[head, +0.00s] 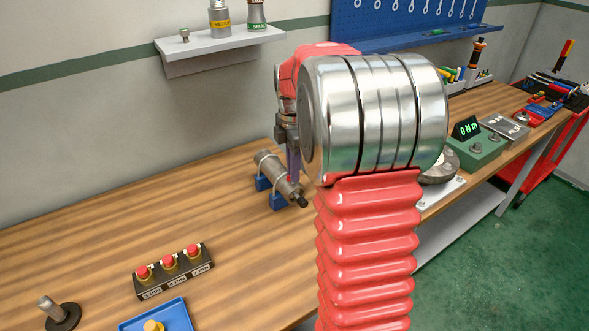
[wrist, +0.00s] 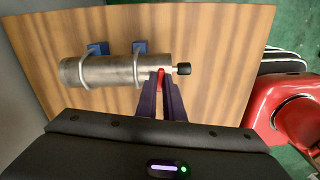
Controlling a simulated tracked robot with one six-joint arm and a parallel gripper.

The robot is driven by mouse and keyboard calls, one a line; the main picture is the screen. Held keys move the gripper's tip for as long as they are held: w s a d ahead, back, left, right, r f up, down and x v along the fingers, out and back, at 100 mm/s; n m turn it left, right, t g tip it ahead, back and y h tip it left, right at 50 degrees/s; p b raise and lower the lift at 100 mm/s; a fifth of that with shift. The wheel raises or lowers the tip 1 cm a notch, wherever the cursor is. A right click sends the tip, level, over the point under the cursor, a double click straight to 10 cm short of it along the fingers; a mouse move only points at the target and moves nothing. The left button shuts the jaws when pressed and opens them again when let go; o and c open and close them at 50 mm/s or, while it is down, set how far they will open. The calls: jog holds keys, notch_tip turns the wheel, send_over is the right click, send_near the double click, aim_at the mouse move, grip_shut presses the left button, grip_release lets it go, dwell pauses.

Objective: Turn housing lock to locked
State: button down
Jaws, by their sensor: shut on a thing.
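The housing is a grey metal cylinder (head: 268,165) lying in blue supports (head: 278,201) on the wooden bench. It also shows in the wrist view (wrist: 105,70), with a black knob (wrist: 183,69) on a thin stem at its right end. A small red lock piece (wrist: 160,75) sits near that end. My gripper (wrist: 161,88) has its purple fingers shut on the red lock piece from the near side. In the head view my gripper (head: 292,172) is at the housing's near end, partly hidden by my arm. No lock marking is legible.
A button box (head: 173,269) and a blue tray (head: 165,318) stand at the front left, beside a peg on a round base (head: 58,312). A green meter (head: 476,145) is at the right. A wall shelf (head: 220,42) hangs above. The bench left of the housing is clear.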

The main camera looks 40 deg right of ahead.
jog(key=m, duration=0.4)
jog(key=shift+a, duration=0.1)
jog(key=m, duration=0.8)
jog(key=shift+w, duration=0.1)
jog(key=m, duration=0.4)
jog(key=shift+r, duration=0.1)
jog(key=c, duration=1.9)
grip_release()
jog(key=shift+o, duration=0.2)
